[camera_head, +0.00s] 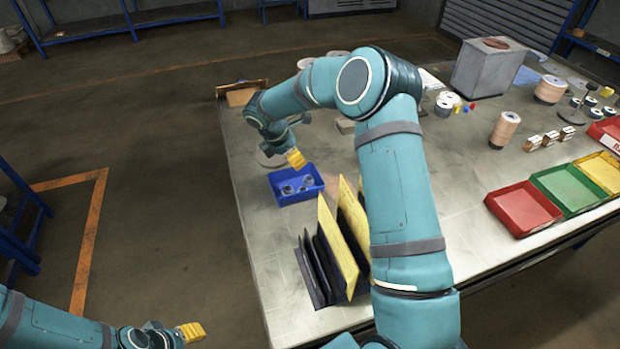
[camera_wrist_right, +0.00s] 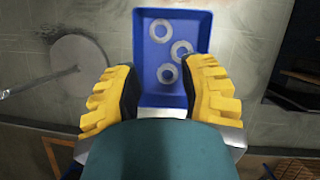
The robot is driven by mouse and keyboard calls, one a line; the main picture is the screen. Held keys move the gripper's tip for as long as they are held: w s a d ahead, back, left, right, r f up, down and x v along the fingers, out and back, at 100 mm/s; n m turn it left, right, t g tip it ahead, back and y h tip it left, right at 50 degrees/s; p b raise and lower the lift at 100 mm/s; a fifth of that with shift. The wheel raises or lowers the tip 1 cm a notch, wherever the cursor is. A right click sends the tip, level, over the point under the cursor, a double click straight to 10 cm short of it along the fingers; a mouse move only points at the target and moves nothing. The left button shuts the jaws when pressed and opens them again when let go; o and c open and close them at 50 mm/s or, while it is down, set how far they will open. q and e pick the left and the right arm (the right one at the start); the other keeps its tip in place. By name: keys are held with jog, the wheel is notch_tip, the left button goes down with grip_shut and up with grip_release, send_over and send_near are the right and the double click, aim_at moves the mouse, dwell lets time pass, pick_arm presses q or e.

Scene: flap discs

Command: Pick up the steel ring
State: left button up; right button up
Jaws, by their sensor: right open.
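Three grey steel rings lie flat and apart inside a blue tray (camera_wrist_right: 160,98): one at the far end (camera_wrist_right: 160,30), one at the right middle (camera_wrist_right: 181,49) and one nearest my gripper (camera_wrist_right: 167,73). In the head view the blue tray (camera_head: 301,199) stands on the table's left part with the small rings in it. My right gripper (camera_head: 296,158) is above the tray's back edge, open and empty, its yellow fingers on either side of the tray's near end in the wrist view. My left gripper (camera_head: 190,332) is at the lower left, away from the table; its opening is unclear.
A rack of upright yellow and dark sheets (camera_head: 335,250) stands just in front of the tray. Red (camera_head: 524,208), green (camera_head: 567,188) and yellow (camera_head: 600,170) bins line the table's right front. A grey box (camera_head: 487,70) and disc stacks stand at the back. A round plate (camera_wrist_right: 77,64) lies beside the tray.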

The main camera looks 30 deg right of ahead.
send_over(308, 181)
jog(key=w+a, duration=0.1)
jog(key=a, duration=0.1)
notch_tip(308, 181, down, 6)
jog(key=shift+d+f, duration=0.1)
jog(key=shift+d, duration=0.05)
jog(key=x, duration=0.3)
jog(key=shift+s+f, duration=0.25)
jog(key=shift+f, duration=0.1)
jog(key=shift+s+f, duration=0.25)
jog(key=shift+f, duration=0.05)
jog(key=shift+d+f, duration=0.2)
jog(key=shift+f, duration=0.1)
jog(key=shift+w+d+f, duration=0.25)
jog(key=shift+w, duration=0.2)
jog(key=shift+s+a+r, duration=0.1)
jog(key=shift+a+r, duration=0.05)
jog(key=shift+r, duration=0.05)
jog(key=c, duration=0.4)
jog(key=shift+c, duration=0.2)
